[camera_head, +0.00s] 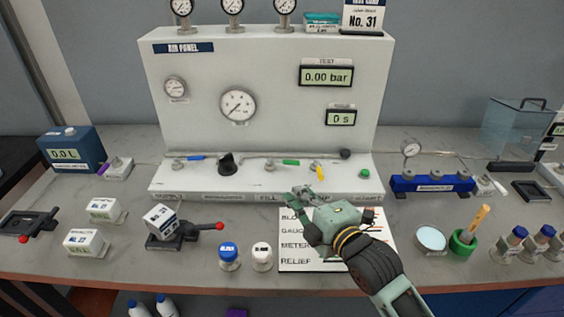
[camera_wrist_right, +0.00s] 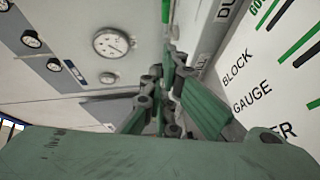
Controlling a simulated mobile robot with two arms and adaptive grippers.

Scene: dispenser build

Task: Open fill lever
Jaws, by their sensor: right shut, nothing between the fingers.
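The panel's lower ledge (camera_head: 170,184) carries a row of valves with front labels, one reading FILL. A green lever handle (camera_head: 291,162) lies sideways near that label, along the pipe; I take it as the fill lever. A yellow lever (camera_head: 320,172) to its right is tilted. My right gripper (camera_head: 301,192) is shut and empty, in front of the ledge and below the green lever, apart from it. My left gripper is not in view.
A blue lever (camera_head: 195,157) and a black knob (camera_head: 227,163) sit left along the pipe, a green button (camera_head: 365,173) right. A white card (camera_head: 290,264) lies under my right arm. Blue-capped (camera_head: 229,256) and white-capped (camera_head: 262,256) jars stand left of it.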

